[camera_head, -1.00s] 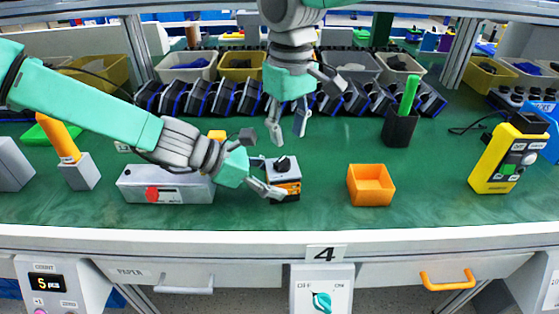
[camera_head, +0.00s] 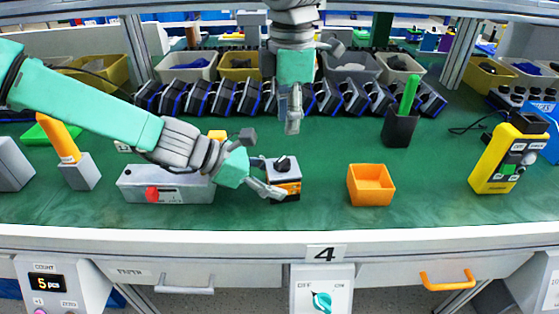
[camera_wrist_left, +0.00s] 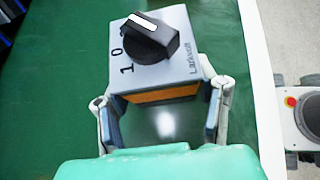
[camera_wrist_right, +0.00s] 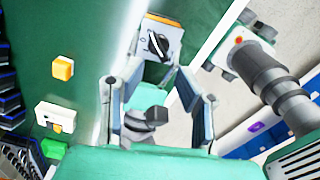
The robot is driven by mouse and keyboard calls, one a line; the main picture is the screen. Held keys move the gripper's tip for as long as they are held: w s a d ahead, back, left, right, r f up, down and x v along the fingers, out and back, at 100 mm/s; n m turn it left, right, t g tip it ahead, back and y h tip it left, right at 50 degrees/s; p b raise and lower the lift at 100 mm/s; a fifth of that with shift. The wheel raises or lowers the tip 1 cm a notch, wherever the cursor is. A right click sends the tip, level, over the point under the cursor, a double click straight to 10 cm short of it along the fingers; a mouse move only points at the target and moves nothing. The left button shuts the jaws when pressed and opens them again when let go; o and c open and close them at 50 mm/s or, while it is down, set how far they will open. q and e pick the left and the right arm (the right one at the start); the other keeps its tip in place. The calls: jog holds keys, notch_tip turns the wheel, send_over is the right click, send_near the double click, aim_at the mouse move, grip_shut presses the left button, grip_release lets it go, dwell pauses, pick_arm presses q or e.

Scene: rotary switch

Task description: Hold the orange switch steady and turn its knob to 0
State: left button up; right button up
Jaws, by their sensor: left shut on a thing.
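The orange switch (camera_head: 285,188) has a grey top and a black knob (camera_head: 283,163), and it stands on the green bench. My left gripper (camera_head: 270,180) is shut on its sides, one finger on each side in the left wrist view. There the knob (camera_wrist_left: 152,38) has a white mark at its upper left end, and the printed 0 and 1 lie along the left of the top. My right gripper (camera_head: 292,122) is above and behind the switch, apart from it. In the right wrist view its fingers are spread, with the switch (camera_wrist_right: 160,40) beyond them.
An orange open box (camera_head: 370,186) stands right of the switch. A grey box with a red button (camera_head: 180,190) lies under my left arm. A dark cup with a green stick (camera_head: 400,128) and a yellow device (camera_head: 500,160) are at the right. Dark bins line the back.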

aim_at(287, 163)
jog(key=shift+f+n, duration=3.75)
jog(key=shift+n, duration=0.45)
grip_shut()
